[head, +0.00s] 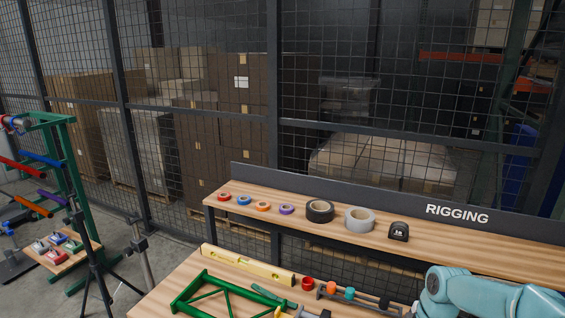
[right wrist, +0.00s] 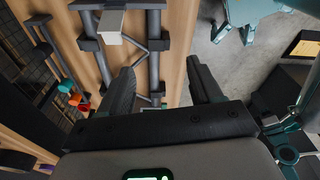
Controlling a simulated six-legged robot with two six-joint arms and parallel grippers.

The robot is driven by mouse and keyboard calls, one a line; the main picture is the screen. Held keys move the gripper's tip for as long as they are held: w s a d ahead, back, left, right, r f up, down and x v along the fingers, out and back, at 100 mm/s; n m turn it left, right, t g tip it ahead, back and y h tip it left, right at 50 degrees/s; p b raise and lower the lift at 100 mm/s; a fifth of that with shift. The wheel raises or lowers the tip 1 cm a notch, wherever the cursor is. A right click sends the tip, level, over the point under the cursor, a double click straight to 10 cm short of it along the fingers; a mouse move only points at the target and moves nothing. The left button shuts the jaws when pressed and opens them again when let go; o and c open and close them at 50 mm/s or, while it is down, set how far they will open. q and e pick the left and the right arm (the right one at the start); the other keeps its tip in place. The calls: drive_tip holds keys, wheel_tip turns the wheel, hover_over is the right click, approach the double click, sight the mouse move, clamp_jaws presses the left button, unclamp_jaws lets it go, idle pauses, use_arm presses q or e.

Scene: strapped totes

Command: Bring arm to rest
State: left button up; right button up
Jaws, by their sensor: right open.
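My right arm (head: 480,292) comes in at the lower right of the head view, over the right end of the workbench; its gripper is out of that picture. In the right wrist view my right gripper (right wrist: 163,84) has its two dark fingers spread apart, with nothing between them. Beyond the fingers are the wooden bench top (right wrist: 180,40) and a dark bar fixture with a light grey block (right wrist: 111,24). My left arm and gripper do not show in either view.
A raised shelf (head: 460,248) carries tape rolls (head: 319,211) and a black tape measure (head: 398,231). Below lie a yellow level (head: 247,264), a green frame (head: 228,295) and a rail with coloured pieces (head: 360,298). A green rack (head: 60,160) stands left. Mesh fencing closes the back.

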drive_tip(key=s+a+f+m+y, duration=0.1)
drive_tip(key=s+a+f+m, duration=0.3)
drive_tip(key=a+f, duration=0.35)
drive_tip(key=s+a+f+m+y, duration=0.1)
drive_tip(key=s+a+f+m, duration=0.2)
drive_tip(key=a+f, duration=0.4)
drive_tip(key=s+a+f+m, duration=0.3)
drive_tip(key=s+m, duration=0.1)
drive_tip(key=s, duration=0.3)
drive_tip(key=s+a+f+m, duration=0.3)
drive_tip(key=s+m, duration=0.2)
drive_tip(key=s, duration=0.2)
wheel_tip(320, 180, down, 10)
drive_tip(key=b, duration=1)
drive_tip(key=shift+a+f+m+y, duration=0.2)
drive_tip(key=shift+m+y, duration=0.1)
drive_tip(key=shift+s+r, duration=0.1)
drive_tip(key=shift+s, duration=0.05)
